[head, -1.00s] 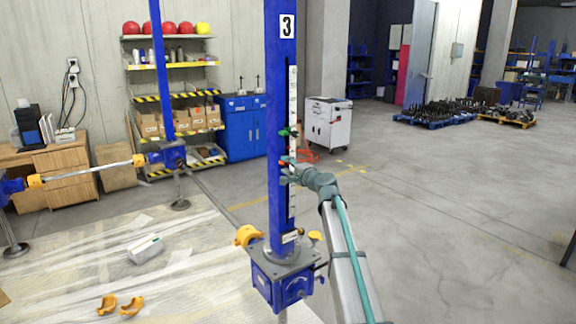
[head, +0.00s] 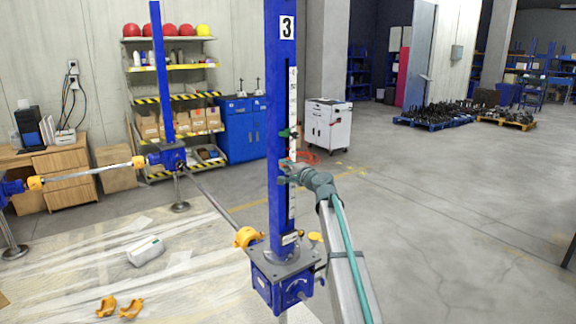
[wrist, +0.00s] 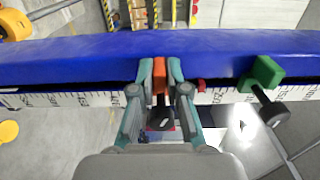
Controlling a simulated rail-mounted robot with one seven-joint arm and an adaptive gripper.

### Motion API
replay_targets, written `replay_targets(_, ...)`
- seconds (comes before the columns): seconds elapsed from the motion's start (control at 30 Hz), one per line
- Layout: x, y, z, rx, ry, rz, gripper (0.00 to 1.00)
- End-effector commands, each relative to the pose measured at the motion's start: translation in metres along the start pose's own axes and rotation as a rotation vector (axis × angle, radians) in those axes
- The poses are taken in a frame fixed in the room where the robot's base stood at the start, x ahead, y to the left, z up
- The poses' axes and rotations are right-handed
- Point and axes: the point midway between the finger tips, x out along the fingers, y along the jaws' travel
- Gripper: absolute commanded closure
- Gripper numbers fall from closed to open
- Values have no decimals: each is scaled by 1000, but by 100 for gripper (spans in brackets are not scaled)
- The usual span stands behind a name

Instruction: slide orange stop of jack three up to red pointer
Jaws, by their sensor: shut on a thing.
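Jack three is a blue upright column (head: 279,100) with a "3" plate and a white scale on its side. My gripper (wrist: 164,72) is shut on the orange stop (wrist: 158,78), one finger on each side along the column. The stop's black knob (wrist: 160,118) hangs between the fingers. The small red pointer (wrist: 201,86) is just right of the right finger in the wrist view, which is up the column, apart from the stop. A green stop (wrist: 264,76) with a black knob is farther up. In the head view my gripper (head: 286,170) hides the orange stop.
The jack's blue gearbox (head: 283,280) with a grey flange is below, with a yellow coupling (head: 247,237) and shaft at its left. A second blue jack column (head: 161,70) stands behind left.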

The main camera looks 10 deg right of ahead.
Motion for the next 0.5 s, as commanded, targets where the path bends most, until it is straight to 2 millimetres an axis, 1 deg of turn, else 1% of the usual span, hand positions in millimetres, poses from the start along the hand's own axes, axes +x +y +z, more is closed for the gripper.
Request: replay_targets(0.5, 0, -14, 0, 1, 0, -2, 100)
